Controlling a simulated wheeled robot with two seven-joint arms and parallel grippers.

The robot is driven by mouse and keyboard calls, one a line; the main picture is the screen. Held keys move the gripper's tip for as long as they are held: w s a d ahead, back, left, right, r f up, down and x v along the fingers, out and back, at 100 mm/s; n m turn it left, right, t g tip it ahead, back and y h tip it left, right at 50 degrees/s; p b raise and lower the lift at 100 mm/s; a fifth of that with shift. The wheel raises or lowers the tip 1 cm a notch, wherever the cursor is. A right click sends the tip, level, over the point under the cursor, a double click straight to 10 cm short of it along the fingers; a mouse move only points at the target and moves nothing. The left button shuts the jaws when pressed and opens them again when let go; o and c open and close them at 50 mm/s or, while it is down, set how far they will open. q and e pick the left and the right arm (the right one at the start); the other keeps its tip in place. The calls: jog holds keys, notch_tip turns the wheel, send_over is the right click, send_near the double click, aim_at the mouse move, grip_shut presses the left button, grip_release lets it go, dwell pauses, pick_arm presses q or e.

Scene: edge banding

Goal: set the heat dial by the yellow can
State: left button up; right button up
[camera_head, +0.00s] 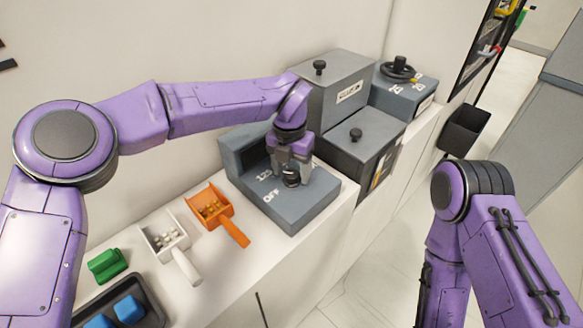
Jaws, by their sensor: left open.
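The heat dial (291,180) is a dark knob on top of a low grey control box (295,212), with white markings including "OFF" beside it. My left gripper (291,174) points down over the dial, its open fingers on either side of the knob. Whether the fingers touch the knob cannot be told. The dial's pointer is hidden by the gripper. I see no yellow can in this view. My right arm comes in at the lower right, but its gripper is not visible.
An orange scoop (211,206) and a white scoop (163,240), both holding pellets, lie left of the box. A green block (107,265) and a dark tray (150,299) with blue pieces are nearer. Taller grey boxes (362,150) stand behind to the right.

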aim_at(290, 173)
pick_arm(q)
jog(key=shift+r, duration=0.1)
notch_tip(290, 173, up, 10)
jog(key=b, duration=0.2)
jog(key=shift+a+r, duration=0.15)
jog(key=shift+r, duration=0.05)
